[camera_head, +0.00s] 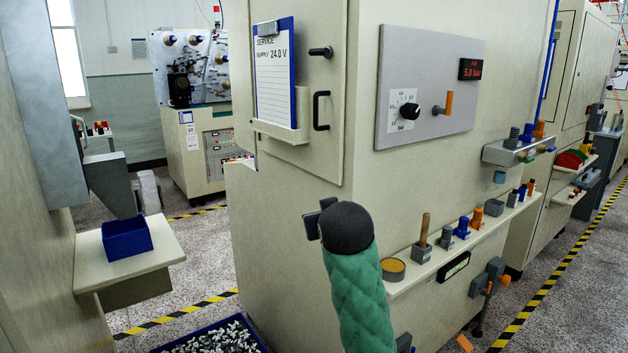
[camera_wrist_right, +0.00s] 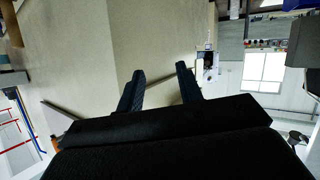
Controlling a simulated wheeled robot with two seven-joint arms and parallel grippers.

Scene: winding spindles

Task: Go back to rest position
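One of my arms, with a green padded sleeve and a dark rounded end, rises from the bottom centre in the head view. It stands in front of the beige cabinet (camera_head: 290,190), and a small dark part at its end hides most of the gripper there. In the right wrist view my right gripper (camera_wrist_right: 158,84) shows two dark fingers spread apart. Nothing is between them. My left gripper is not in view.
A clipboard (camera_head: 274,75) and black handle (camera_head: 321,110) are on the cabinet. A gauge panel (camera_head: 430,85) and a shelf (camera_head: 480,235) with several small items are at right. A blue bin (camera_head: 127,238) sits on a ledge at left. A blue crate (camera_head: 258,338) of metal parts is below.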

